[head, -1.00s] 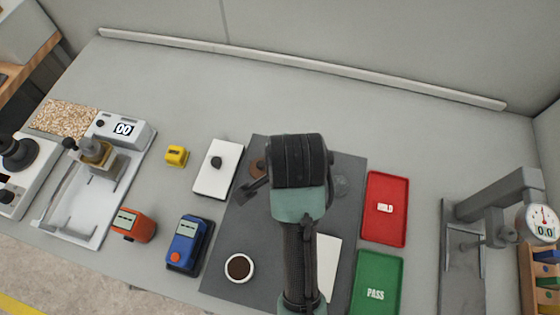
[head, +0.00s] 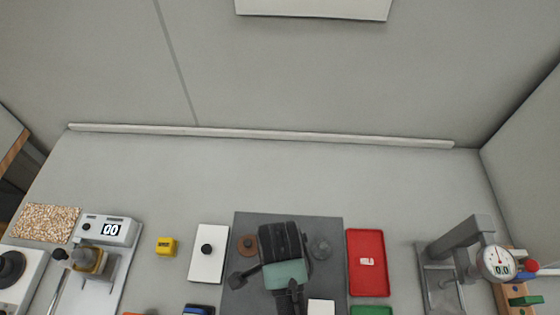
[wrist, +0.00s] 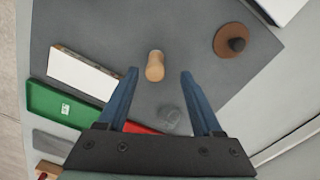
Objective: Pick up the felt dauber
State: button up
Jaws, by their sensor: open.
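A light wooden, peg-shaped piece, which I take for the felt dauber (wrist: 155,66), stands on the dark grey mat in the wrist view. My gripper (wrist: 160,74) is open above it, with the blue fingers apart on either side in the picture. I cannot tell how far above it the fingertips are, and no contact shows. In the head view my arm hides the dauber and the fingers.
The mat (head: 330,228) also holds a brown disc with a dark knob (wrist: 235,41), a clear round piece (wrist: 170,118) and a white-topped block (wrist: 82,74). Red (head: 367,262) and green (wrist: 60,106) trays lie beside it. A gauge stand (head: 455,255) is at the right.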

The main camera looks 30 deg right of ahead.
jog(key=f, duration=0.1)
jog(key=f+p, duration=0.1)
jog(key=f, duration=0.2)
jog(key=shift+s+a+f, duration=0.15)
jog(key=shift+s+f, duration=0.1)
jog(key=shift+s, duration=0.15)
jog(key=shift+f, duration=0.55)
grip_shut()
